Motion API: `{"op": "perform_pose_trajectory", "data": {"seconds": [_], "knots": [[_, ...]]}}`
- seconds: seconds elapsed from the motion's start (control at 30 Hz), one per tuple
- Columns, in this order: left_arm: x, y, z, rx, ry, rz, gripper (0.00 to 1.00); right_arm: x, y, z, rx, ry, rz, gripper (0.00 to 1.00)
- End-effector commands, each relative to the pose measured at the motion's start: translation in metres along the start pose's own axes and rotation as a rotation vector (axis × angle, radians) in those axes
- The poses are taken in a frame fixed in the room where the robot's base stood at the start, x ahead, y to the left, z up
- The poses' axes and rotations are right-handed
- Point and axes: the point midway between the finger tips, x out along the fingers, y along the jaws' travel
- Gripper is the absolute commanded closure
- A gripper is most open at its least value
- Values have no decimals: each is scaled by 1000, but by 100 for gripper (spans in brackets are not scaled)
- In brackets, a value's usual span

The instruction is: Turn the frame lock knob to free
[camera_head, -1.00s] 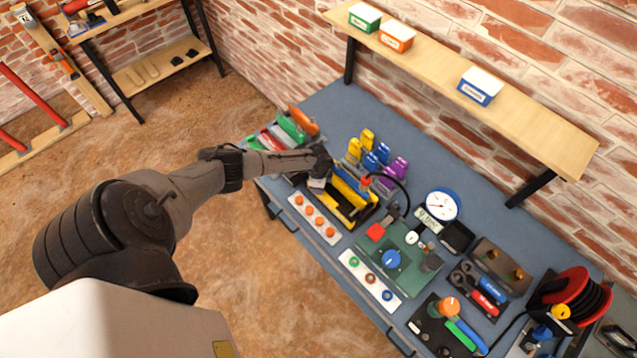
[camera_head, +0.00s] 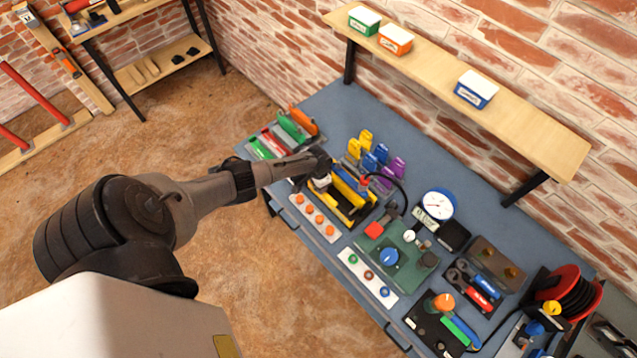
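My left gripper (camera_head: 321,174) reaches in from the left over the bench, at the left end of a yellow and black frame (camera_head: 351,201). Its fingers are small and dark, and I cannot tell whether they are open or shut or touch the frame. An orange round knob (camera_head: 443,303) stands on a black base further right. No label names the frame lock knob, so I cannot tell which one it is. My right gripper is out of view.
The blue bench (camera_head: 420,178) is crowded. A white strip with orange buttons (camera_head: 313,217) lies in front of the frame. A round gauge (camera_head: 438,205) and a red cable reel (camera_head: 569,292) stand to the right. A wooden shelf (camera_head: 440,66) hangs above.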

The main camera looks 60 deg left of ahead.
Motion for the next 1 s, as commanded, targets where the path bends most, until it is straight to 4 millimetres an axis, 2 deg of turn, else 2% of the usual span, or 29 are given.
{"op": "perform_pose_trajectory", "data": {"seconds": [0.63, 0.67, 0.9, 1.0], "knots": [[0, 0, -1, -41, 2, 1, 80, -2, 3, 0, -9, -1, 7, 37], [0, 0, -1, -41, 2, 1, 53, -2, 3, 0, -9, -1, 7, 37], [0, 0, 0, -39, 2, 0, 31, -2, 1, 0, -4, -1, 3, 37], [0, 0, 0, -39, 2, 0, 31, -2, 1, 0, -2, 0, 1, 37]]}}
